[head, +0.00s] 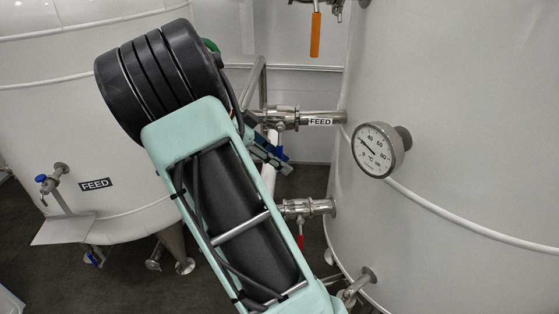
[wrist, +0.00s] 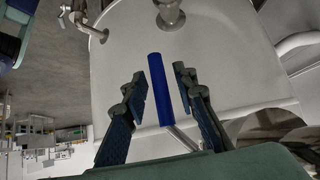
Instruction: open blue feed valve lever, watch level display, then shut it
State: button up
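The blue lever (wrist: 160,90) shows in the wrist view as a long blue handle on a thin metal stem. My gripper (wrist: 163,91) is open, with one finger on each side of the lever and visible gaps between. In the head view my gripper (head: 266,152) is small and partly hidden behind my arm, near the feed pipe (head: 318,118) labelled FEED on the right tank. A bit of blue beside it there is too small to tell apart clearly. No level display can be made out.
A round dial marked °C (head: 375,150) sits on the right tank (head: 470,120). An orange handle (head: 315,34) hangs above, and a red-handled valve (head: 300,238) sits below. The left tank (head: 50,100) has a small blue-knobbed valve (head: 42,180) and a FEED label (head: 96,184).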

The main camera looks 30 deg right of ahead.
jog(key=shift+a, duration=0.1)
jog(key=v, duration=1.2)
